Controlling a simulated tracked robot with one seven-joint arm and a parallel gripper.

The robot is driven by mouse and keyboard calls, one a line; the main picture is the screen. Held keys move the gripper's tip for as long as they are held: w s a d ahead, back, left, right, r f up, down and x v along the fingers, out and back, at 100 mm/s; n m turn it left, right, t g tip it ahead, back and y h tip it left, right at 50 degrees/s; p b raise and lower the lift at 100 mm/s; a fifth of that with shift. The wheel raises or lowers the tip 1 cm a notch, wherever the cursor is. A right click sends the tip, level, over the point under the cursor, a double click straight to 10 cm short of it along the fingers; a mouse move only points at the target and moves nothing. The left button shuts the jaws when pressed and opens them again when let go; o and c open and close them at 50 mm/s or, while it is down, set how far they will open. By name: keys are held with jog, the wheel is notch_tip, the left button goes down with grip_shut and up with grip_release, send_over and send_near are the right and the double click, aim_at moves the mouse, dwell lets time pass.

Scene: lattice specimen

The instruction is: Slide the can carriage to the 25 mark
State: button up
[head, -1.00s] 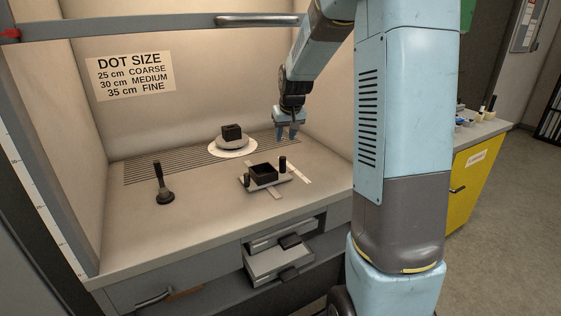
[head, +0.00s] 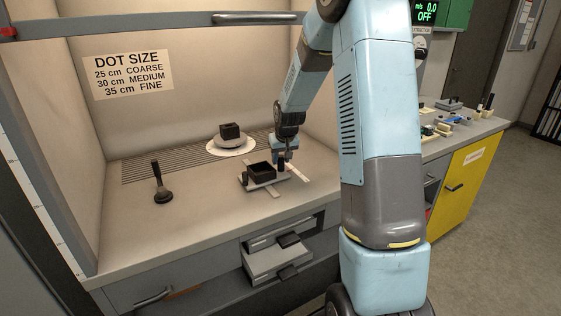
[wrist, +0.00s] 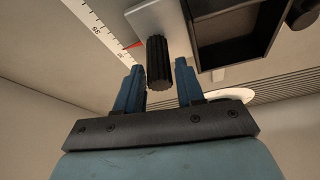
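In the wrist view, one knob (wrist: 159,62) stands between my gripper's fingers (wrist: 159,72). The fingers are open, with narrow gaps beside the knob. My gripper (head: 281,160) is at the carriage's right end in the head view. A white scale (wrist: 97,27) runs beside the carriage, and a red pointer (wrist: 133,45) lies against it. A 35 is readable; the pointer's exact reading is not.
A dark block (head: 231,131) sits on a round white stand (head: 229,143) behind the carriage. A black-handled tool (head: 159,181) stands at the left. A slotted vent (head: 150,171) crosses the bench back. A drawer (head: 275,262) is open below the front edge. The hood's crossbar (head: 150,24) spans above.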

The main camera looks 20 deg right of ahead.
jog(key=shift+x, duration=0.95)
jog(key=shift+c, duration=0.4)
grip_shut()
